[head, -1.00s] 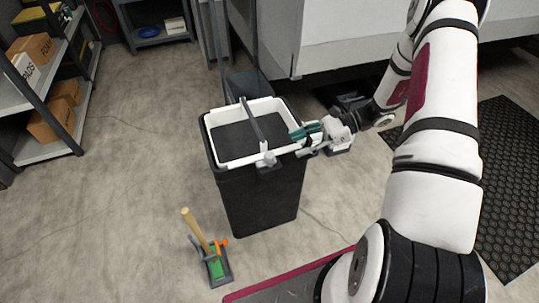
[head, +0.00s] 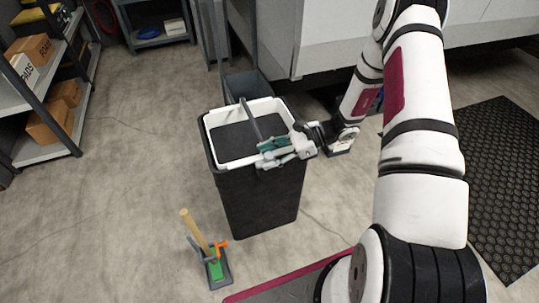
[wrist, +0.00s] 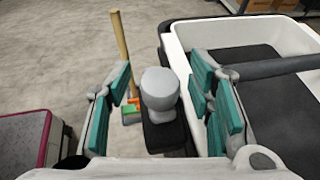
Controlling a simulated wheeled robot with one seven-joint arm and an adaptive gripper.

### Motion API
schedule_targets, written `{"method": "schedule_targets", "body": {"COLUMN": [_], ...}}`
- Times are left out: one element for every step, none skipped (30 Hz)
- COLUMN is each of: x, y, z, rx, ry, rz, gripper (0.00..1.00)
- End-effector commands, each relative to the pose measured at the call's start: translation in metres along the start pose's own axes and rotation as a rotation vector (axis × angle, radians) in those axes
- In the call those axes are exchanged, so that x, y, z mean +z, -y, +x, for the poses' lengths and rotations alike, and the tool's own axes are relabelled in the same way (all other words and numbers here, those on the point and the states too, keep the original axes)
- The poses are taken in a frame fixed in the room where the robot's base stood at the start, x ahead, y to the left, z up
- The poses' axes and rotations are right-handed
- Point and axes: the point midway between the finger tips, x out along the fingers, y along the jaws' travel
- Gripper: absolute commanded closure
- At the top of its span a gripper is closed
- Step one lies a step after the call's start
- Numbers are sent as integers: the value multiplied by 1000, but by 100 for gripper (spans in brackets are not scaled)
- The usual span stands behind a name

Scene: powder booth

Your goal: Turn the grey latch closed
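The grey latch (wrist: 160,96) shows in the wrist view as a rounded grey knob on a black bracket (wrist: 166,137) at the outside of the bin's rim. My gripper (wrist: 164,88) is open, with one teal-padded finger on each side of the latch. A gap shows between the latch and each finger. In the head view my gripper (head: 272,153) is at the front rim of the black bin (head: 262,200) and mostly hides the latch.
A small stand with a wooden handle (head: 195,228) and green and orange parts is on the floor left of the bin. Shelving with boxes (head: 40,70) stands at the far left. A dark perforated mat (head: 505,190) lies at right. Floor left of the bin is mostly clear.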

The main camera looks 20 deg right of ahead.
Motion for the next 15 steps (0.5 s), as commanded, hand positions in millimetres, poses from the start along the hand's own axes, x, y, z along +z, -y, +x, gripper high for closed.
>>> {"method": "schedule_targets", "body": {"x": [0,0,0,0,0,0,0,0,0,0,0,0,0,0,0], "y": [0,0,0,0,0,0,0,0,0,0,0,0,0,0,-1], "z": [0,0,0,0,0,0,0,0,0,0,0,0,0,-1,-1], "rx": [0,0,0,0,0,0,0,0,0,-1,-2,-6,-10,-14,-23], "ry": [0,0,0,0,0,0,0,0,0,0,0,1,1,1,1], "rz": [0,0,0,0,0,0,0,0,1,1,2,4,6,8,13], "gripper": [64,70,79,86,93,100,100,100,100,100,100,100,100,100,100]}}
